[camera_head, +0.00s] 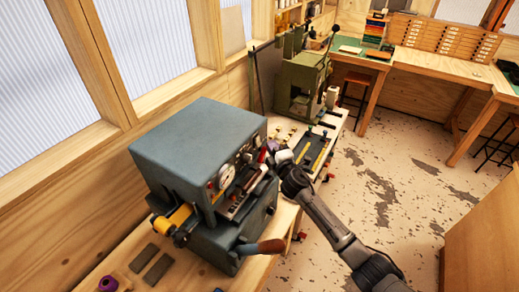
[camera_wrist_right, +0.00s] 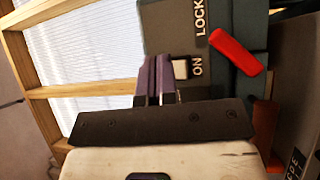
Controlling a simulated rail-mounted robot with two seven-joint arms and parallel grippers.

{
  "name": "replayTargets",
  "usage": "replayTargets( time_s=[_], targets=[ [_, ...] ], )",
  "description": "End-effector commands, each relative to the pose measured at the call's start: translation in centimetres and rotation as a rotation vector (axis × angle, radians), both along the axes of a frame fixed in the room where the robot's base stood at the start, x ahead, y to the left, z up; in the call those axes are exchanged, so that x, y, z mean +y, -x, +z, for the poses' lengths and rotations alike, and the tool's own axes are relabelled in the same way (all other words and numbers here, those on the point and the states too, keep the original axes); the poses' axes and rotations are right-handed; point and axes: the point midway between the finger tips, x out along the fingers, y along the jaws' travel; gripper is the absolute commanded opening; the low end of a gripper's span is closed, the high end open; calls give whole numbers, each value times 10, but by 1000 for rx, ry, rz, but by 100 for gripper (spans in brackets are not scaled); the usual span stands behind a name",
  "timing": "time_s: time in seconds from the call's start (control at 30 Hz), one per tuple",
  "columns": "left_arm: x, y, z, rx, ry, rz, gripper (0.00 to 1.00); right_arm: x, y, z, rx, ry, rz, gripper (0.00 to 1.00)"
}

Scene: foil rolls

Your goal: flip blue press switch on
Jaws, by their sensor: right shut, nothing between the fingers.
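The blue press (camera_head: 195,135) is a blue-grey box-shaped machine on the wooden bench, with gauges and controls on its front panel. In the right wrist view, a white switch (camera_wrist_right: 181,69) sits on its dark panel beside the label "ON". My right gripper (camera_head: 272,162) is at the panel's right side, and its wrist hides part of the controls. In the right wrist view, its shut, empty fingers (camera_wrist_right: 158,64) are just left of the switch. I cannot tell whether they touch it. My left gripper is not in view.
A red lever (camera_wrist_right: 236,52) lies close right of the switch. The press has a wooden-handled lever (camera_head: 262,247) at its lower front and a yellow roll (camera_head: 176,218) at its left. A green machine (camera_head: 302,82) stands behind. Dark blocks (camera_head: 143,257) lie on the bench.

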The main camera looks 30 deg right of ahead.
Motion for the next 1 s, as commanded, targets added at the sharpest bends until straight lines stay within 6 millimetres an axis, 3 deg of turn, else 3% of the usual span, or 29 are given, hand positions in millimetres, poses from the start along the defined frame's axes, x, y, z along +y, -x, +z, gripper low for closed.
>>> replayTargets(
  time_s=[0.27, 1.0],
  targets=[
    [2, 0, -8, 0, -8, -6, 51, 4, -9, -4, 0, 0, 0, 0],
    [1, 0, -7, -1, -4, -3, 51, 4, -9, -3, 0, 0, 0, 0]
  ],
)
